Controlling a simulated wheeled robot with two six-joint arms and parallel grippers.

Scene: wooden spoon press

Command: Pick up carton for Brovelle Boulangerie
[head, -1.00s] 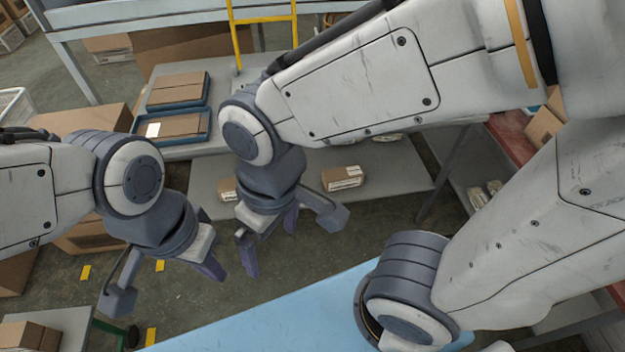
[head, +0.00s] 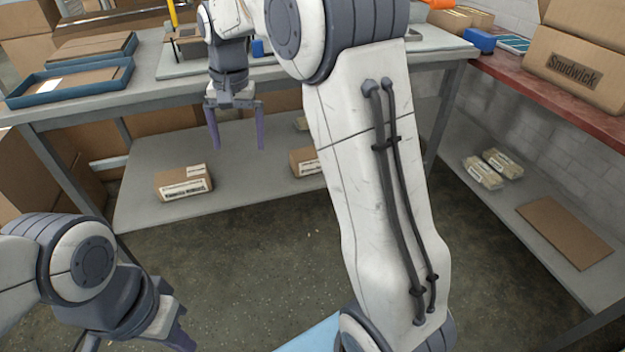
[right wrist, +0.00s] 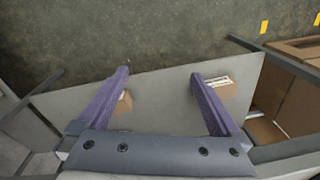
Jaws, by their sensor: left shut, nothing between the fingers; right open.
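Two small brown cartons with white labels lie apart on the lower grey shelf. The left carton (head: 183,183) is in full view; the right carton (head: 304,162) is partly hidden by my right arm. I cannot read Brovelle Boulangerie on either label. My right gripper (head: 236,138) is open and empty, in front of the workbench edge and above the shelf. In the right wrist view, one carton (right wrist: 223,88) shows beside the right-hand finger and another carton (right wrist: 123,103) is partly behind the left-hand finger. My left gripper (head: 178,338) is shut and empty at the lower left, far from both cartons.
The workbench top (head: 150,95) overhangs the shelf (head: 235,180). Blue trays (head: 70,82) with flat cardboard stand on it. On the right, a side shelf holds wrapped packs (head: 483,172) and a cardboard sheet (head: 563,232). The floor (head: 235,255) before the shelf is clear.

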